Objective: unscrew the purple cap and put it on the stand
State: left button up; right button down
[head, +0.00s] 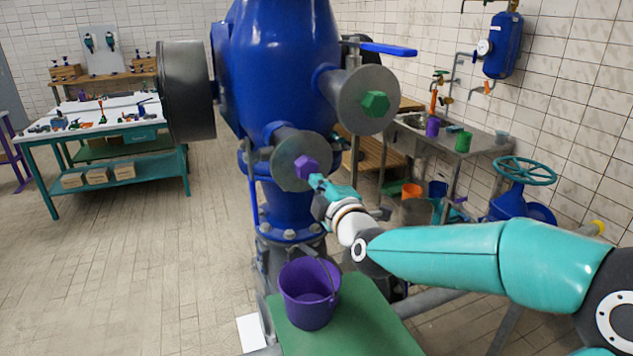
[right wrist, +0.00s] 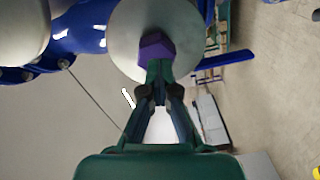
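The purple cap (head: 305,167) is a six-sided piece at the middle of a round grey flange (head: 285,160) on the blue pump body. It also shows in the right wrist view (right wrist: 155,46). My right gripper (head: 317,181) is right at the cap, coming from the lower right. In the right wrist view its fingertips (right wrist: 159,72) are together and cover the cap's lower edge; I see no cap between them, and cannot tell whether they touch it. A green-topped stand (head: 355,328) is below, with a purple bucket (head: 309,293) on it. My left gripper is out of view.
A green hexagonal cap (head: 375,104) sits on another flange, up and to the right, under a blue lever (head: 388,49). A teal valve wheel (head: 525,170) stands at the right. A workbench (head: 95,125) is at the far left, with open floor before it.

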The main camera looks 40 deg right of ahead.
jog(key=shift+s+a+r, duration=0.1)
jog(key=shift+s+r, duration=0.1)
jog(key=shift+s, duration=0.3)
jog(key=shift+w, duration=0.1)
jog(key=c, duration=1.4)
grip_release()
